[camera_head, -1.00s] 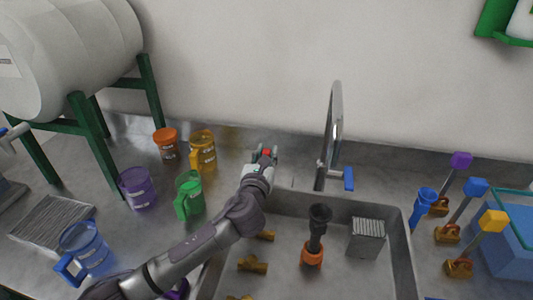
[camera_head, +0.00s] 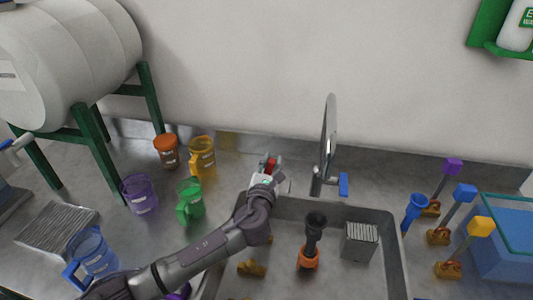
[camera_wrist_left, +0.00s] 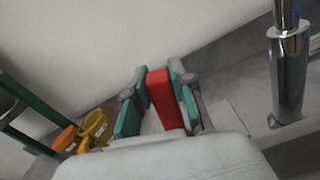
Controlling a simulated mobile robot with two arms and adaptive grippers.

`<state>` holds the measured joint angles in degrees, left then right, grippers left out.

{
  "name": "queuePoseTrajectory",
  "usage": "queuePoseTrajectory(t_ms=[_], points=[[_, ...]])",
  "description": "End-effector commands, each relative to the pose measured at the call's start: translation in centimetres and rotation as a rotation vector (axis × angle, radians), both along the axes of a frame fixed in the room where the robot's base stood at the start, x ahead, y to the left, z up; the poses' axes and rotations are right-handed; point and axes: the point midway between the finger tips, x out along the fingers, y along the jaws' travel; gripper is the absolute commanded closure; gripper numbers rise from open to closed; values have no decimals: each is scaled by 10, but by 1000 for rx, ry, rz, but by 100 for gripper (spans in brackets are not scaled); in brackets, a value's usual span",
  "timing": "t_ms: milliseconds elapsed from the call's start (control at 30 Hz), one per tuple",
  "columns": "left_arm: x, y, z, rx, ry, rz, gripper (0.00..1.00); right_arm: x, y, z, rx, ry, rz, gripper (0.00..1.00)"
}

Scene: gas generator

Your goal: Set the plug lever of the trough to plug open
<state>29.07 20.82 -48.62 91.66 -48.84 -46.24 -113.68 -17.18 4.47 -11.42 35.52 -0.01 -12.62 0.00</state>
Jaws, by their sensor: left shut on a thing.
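The trough (camera_head: 392,262) is the grey sink basin at the lower middle of the head view. A red lever handle stands behind its back left rim; it shows between my fingers in the head view (camera_head: 270,164) and in the left wrist view (camera_wrist_left: 162,92). My left gripper (camera_head: 267,166) is shut on this red handle, with its teal finger pads on both sides in the left wrist view (camera_wrist_left: 158,98). The lever's base is hidden by the gripper. My right gripper is not in view.
A chrome faucet (camera_head: 328,140) with a blue handle stands just right of my left gripper. Yellow (camera_head: 203,152), green (camera_head: 191,196), purple (camera_head: 140,194) and blue (camera_head: 93,250) cups stand to the left. An orange-based burner (camera_head: 309,258) and a grey block (camera_head: 360,240) are in the trough.

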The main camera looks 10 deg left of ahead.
Motion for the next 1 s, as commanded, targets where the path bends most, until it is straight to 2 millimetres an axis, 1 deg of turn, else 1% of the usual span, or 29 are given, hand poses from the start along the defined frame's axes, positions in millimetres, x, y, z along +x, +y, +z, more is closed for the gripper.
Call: queuePoseTrajectory(t_ms=[33,100,400,700,1000], points=[[0,-4,6,45,3,0,100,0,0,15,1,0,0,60],[0,-8,4,110,3,1,100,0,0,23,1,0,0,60],[0,-27,-8,369,2,-1,100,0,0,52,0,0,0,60],[0,-37,-20,549,3,-1,100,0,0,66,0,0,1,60],[0,-41,-25,623,2,-1,100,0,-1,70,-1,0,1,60]])
